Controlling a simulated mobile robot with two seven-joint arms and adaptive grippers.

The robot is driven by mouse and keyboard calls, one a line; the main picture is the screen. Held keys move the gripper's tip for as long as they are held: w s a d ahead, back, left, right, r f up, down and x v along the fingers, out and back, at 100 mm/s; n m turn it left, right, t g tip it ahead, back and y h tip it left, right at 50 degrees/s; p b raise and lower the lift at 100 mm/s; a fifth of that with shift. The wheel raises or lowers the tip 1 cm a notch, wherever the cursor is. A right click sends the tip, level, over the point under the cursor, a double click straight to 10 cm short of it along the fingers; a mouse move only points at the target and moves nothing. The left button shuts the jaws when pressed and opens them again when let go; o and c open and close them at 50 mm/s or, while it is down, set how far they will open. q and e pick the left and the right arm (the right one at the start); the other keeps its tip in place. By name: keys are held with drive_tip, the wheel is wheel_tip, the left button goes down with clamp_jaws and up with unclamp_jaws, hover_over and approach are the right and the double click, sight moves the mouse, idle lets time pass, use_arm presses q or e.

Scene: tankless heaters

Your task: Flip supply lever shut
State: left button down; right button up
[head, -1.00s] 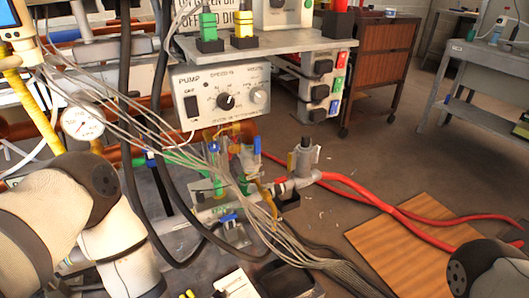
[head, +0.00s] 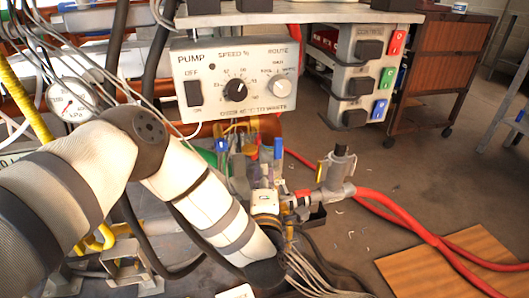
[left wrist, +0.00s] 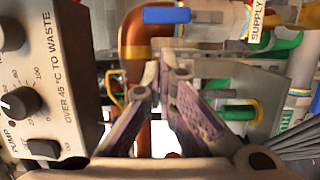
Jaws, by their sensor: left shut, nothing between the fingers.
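A SUPPLY label (left wrist: 262,20) sits on the pipework at the top right of the left wrist view. A blue lever handle (left wrist: 166,15) lies to its left along the same pipe run; I cannot tell for sure that it is the supply lever. My left gripper (left wrist: 165,72) is shut and empty, its fingertips below the blue handle in that picture and apart from it. In the head view my left arm reaches to the valves under the pump box, and its fingers are hard to make out. Two blue handles (head: 222,145) (head: 278,148) show there. My right gripper is out of view.
The pump control box (head: 234,80) hangs just above the valves and stands close on the left in the wrist view. A pressure gauge (head: 72,98) is at left. Red hoses (head: 400,222) run right across the floor. Grey cables (head: 318,272) hang below the valves.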

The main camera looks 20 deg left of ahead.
sight(278, 148)
use_arm(q)
drive_tip(key=b+x, duration=0.1)
drive_tip(key=x, duration=0.8)
drive_tip(key=shift+b, duration=0.3)
